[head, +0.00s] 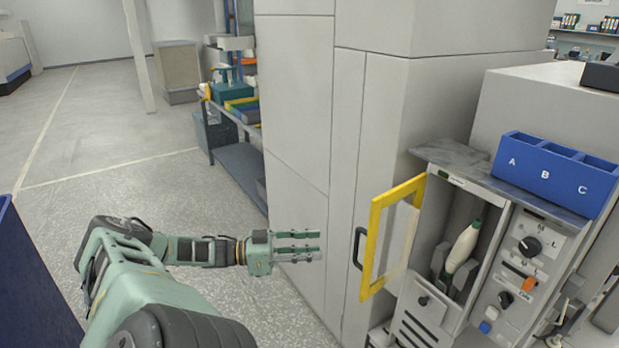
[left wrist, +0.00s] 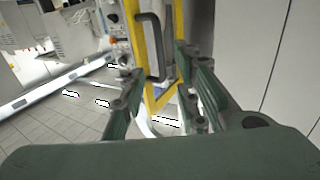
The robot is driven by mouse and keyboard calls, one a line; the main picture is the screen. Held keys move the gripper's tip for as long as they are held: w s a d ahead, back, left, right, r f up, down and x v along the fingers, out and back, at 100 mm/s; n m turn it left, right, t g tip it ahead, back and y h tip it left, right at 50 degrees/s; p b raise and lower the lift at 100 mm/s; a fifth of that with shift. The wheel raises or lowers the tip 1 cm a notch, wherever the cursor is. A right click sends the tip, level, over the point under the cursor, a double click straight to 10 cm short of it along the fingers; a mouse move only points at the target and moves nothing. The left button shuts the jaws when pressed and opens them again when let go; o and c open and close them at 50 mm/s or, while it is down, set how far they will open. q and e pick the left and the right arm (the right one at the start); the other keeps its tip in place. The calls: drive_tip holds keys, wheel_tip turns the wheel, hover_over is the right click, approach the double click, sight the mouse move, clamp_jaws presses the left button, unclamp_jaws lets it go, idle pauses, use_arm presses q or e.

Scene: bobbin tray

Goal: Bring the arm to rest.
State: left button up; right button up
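My left arm reaches in from the lower left in the head view. Its left gripper (head: 298,246) is held out in mid-air, level, pointing right toward the grey cabinet and the open yellow-framed door. In the left wrist view the gripper's fingers (left wrist: 160,88) stand apart with nothing between them. The yellow-framed door (head: 376,240) shows beyond the fingers there too (left wrist: 157,98); I see no clear contact with it. My right gripper is not in view.
A white and green bobbin (head: 464,246) stands tilted in the open machine bay at right. A blue tray (head: 540,177) marked A, B, C sits on top of the machine. A tall grey cabinet (head: 297,120) stands behind the gripper. Open floor (head: 110,160) lies at left.

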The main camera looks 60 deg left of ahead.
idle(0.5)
use_arm(q)
drive_tip(key=s+a+f+n+g+y, duration=0.15)
drive_tip(key=s+f+y, duration=0.3)
drive_tip(key=f, duration=0.65)
drive_tip(key=s+a+f+n+g+y, duration=0.1)
drive_tip(key=s+a+f+n+y, duration=0.3)
drive_tip(key=f, duration=0.6)
drive_tip(key=s+d+f+g+y, duration=0.1)
drive_tip(key=s+d+f+g, duration=0.1)
drive_tip(key=s+d+f, duration=0.45)
drive_tip(key=s+d+f+g+y, duration=0.1)
drive_tip(key=s+f+g, duration=0.15)
drive_tip(key=f, duration=0.75)
drive_tip(key=s+d+f+g+h, duration=0.1)
drive_tip(key=s+d+f+g, duration=0.45)
drive_tip(key=d+f, duration=0.7)
drive_tip(key=s+d+f+m+g+h, duration=0.1)
drive_tip(key=s+d+f, duration=0.2)
drive_tip(key=d, duration=0.7)
drive_tip(key=s+d+f+m+g+h, duration=0.1)
drive_tip(key=s+d, duration=0.4)
drive_tip(key=d, duration=0.5)
drive_tip(key=shift+d+f+m+g, duration=0.2)
drive_tip(key=shift+f+m+g, duration=0.3)
drive_tip(key=shift+f, duration=0.45)
